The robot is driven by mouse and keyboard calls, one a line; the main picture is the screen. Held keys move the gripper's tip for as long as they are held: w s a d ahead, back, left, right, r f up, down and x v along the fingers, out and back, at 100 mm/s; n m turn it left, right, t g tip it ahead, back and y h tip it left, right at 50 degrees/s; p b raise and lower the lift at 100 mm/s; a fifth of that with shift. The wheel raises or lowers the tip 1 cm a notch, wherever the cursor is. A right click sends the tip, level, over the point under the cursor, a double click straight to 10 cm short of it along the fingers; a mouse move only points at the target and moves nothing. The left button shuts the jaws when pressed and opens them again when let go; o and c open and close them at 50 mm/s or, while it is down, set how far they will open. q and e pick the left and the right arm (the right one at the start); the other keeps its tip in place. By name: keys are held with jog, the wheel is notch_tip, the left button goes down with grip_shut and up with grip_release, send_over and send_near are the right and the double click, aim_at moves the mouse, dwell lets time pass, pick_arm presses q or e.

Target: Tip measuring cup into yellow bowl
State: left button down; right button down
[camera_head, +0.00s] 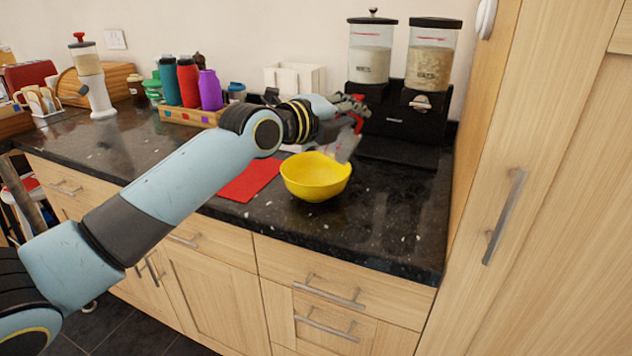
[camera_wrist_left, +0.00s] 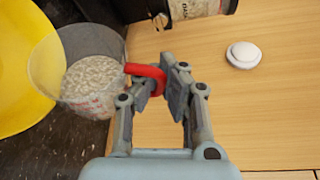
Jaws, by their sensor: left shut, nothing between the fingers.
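The yellow bowl (camera_head: 316,182) stands upright on the dark granite worktop. The clear measuring cup (camera_head: 345,148) with a red handle is just behind the bowl's right rim and looks tilted. In the left wrist view the cup (camera_wrist_left: 92,75) holds pale grains and overlaps the edge of the yellow bowl (camera_wrist_left: 22,70). My left gripper (camera_head: 352,106) is at the cup's red handle, above and behind the bowl. My right gripper is out of view.
A red mat (camera_head: 248,180) lies left of the bowl. A black dispenser (camera_head: 402,115) with two clear jars stands at the back right. A wooden crate of bottles (camera_head: 185,113) is at the back left. A tall wooden cabinet (camera_head: 545,180) bounds the right. Worktop in front of the bowl is clear.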

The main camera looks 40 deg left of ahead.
pick_arm(q)
jog(key=shift+s+a+n+b, duration=0.1)
jog(key=shift+a+n+b, duration=0.3)
jog(key=shift+b, duration=0.2)
dwell(0.4)
jog(key=shift+a+f+n+t+b, duration=0.15)
jog(key=shift+a+n+t+b, duration=0.25)
jog(key=shift+b, duration=0.35)
jog(key=shift+s+a, duration=0.1)
jog(key=shift+a, duration=0.05)
jog(key=shift+n+b, duration=0.3)
jog(key=shift+b, duration=0.05)
jog(key=shift+s+a+f+n+t+b, duration=0.15)
jog(key=shift+a+n+t+b, duration=0.15)
jog(key=shift+a+n+b, duration=0.3)
